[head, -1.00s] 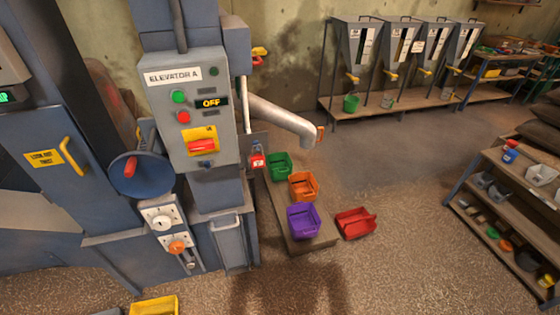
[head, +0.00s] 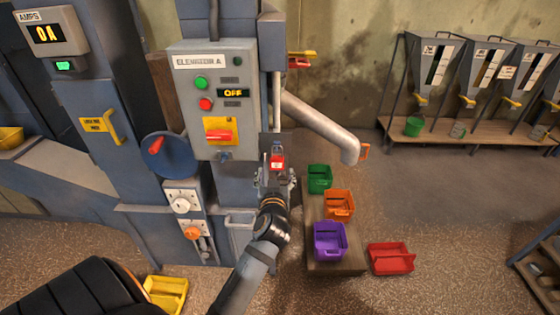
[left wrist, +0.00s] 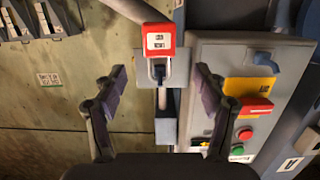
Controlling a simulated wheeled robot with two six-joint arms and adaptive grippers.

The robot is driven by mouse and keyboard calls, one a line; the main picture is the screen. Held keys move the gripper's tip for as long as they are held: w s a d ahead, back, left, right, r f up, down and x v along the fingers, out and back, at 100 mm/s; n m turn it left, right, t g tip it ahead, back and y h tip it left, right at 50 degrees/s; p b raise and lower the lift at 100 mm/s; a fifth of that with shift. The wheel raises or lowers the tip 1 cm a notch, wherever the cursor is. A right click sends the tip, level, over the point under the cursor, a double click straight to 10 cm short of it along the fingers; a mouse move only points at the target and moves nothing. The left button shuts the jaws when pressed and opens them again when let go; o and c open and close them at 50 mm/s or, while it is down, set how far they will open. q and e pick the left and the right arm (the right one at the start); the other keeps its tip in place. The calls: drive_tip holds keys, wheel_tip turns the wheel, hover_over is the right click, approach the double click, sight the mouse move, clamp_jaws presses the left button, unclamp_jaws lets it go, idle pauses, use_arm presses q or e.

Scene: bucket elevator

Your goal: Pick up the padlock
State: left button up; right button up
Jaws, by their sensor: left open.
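The padlock (head: 277,162) is red with a white label and hangs on a grey plate at the right side of the elevator's control box. In the left wrist view the padlock (left wrist: 159,41) shows upside down, its dark shackle at a grey bracket (left wrist: 143,63). My left gripper (head: 274,178) is directly in front of the padlock in the head view and covers part of the plate. In the left wrist view the left gripper (left wrist: 160,80) is open and empty, with one finger on each side of the padlock's line, apart from it. My right gripper is not in view.
The control box (head: 212,135) stands close beside the padlock, with a red-handled switch (head: 218,136). A grey chute pipe (head: 320,125) slopes down to the right. Green (head: 319,178), orange (head: 338,204) and purple (head: 330,241) bins stand on a low bench below.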

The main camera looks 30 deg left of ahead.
sight(277, 162)
use_arm(q)
drive_tip(key=shift+x, duration=1.25)
drive_tip(key=shift+w+p, duration=0.2)
drive_tip(key=shift+p, duration=0.15)
drive_tip(key=p+x, duration=0.1)
drive_tip(key=x, duration=0.4)
drive_tip(key=shift+f+p, duration=0.2)
drive_tip(key=shift+p, duration=0.15)
drive_tip(key=shift+s+d+r, duration=0.1)
drive_tip(key=shift+s, duration=0.1)
drive_tip(key=shift+c, duration=1.9)
drive_tip(key=c, duration=0.9)
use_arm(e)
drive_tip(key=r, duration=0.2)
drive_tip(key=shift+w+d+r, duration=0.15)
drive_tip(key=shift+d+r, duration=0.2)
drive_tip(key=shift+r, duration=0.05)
